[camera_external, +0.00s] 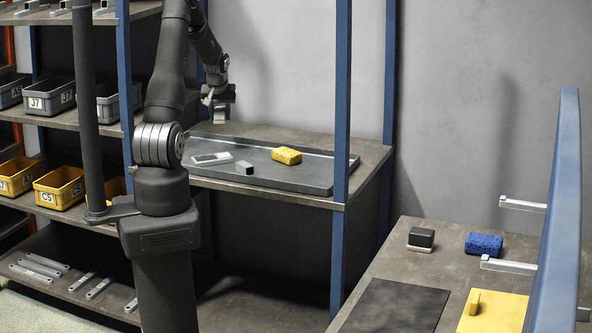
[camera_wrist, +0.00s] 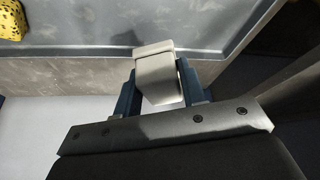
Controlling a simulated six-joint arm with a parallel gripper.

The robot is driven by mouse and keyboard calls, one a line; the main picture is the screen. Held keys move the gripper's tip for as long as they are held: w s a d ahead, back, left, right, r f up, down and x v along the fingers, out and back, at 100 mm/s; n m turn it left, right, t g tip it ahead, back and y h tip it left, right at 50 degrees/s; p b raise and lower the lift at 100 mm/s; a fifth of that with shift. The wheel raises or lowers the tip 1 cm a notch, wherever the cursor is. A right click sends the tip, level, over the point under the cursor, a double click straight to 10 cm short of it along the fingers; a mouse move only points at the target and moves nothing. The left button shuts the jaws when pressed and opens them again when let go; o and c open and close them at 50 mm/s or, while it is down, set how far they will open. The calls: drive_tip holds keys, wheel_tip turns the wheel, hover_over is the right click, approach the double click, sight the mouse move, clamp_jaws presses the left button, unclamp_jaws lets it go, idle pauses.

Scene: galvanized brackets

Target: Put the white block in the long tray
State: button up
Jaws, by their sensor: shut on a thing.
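My gripper (camera_wrist: 158,72) is shut on the white block (camera_wrist: 158,86), which sits between its two blue fingers in the wrist view. In the external view my gripper (camera_external: 218,95) is raised above the left part of the long tray; the block is hard to make out there. The long tray (camera_external: 310,188) is dark grey, shallow and low-rimmed, and lies on a shelf. Its near rim (camera_wrist: 75,50) shows beyond the block in the wrist view.
Blue uprights (camera_external: 342,100) stand at the shelf's front. A bench at right holds a dark block (camera_external: 421,238) and a blue sponge (camera_external: 483,244).

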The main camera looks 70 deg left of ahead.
hover_over(199, 145)
drive_tip(key=d, duration=0.1)
drive_tip(key=f, duration=0.6)
drive_tip(key=shift+s+f, duration=0.15)
drive_tip(key=shift+s, duration=0.15)
drive_tip(key=shift+f, duration=2)
drive_tip(key=shift+f, duration=0.1)
drive_tip(key=o, duration=1)
drive_tip(key=v, duration=1.2)
drive_tip(key=shift+d, duration=0.15)
drive_tip(key=shift+f, duration=0.1)
